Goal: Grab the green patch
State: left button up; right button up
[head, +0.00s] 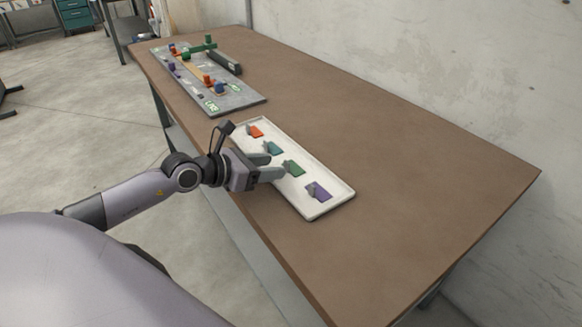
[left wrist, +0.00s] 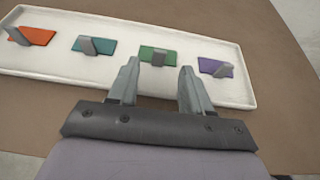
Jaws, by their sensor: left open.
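The green patch (head: 294,168) is a small flat rectangle with a grey upright tab, lying in the white tray (head: 333,204). It is third from the far end, between the teal patch (head: 274,149) and the purple patch (head: 320,192). My left gripper (head: 273,167) is open and empty over the tray's near long edge, close to the green patch. In the left wrist view the green patch (left wrist: 158,54) lies just beyond and between the two fingertips (left wrist: 158,66). Whether the fingers touch it cannot be told. My right gripper is not in view.
An orange patch (head: 256,131) lies at the tray's far end. A grey board (head: 238,101) with colored blocks and a dark bar stands farther back on the brown table (head: 420,190). The table right of the tray is clear, with a wall behind.

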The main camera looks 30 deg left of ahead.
aim_at(286, 165)
pick_arm(q)
jog(key=shift+x, duration=2.15)
jog(key=shift+r, duration=0.1)
grip_shut()
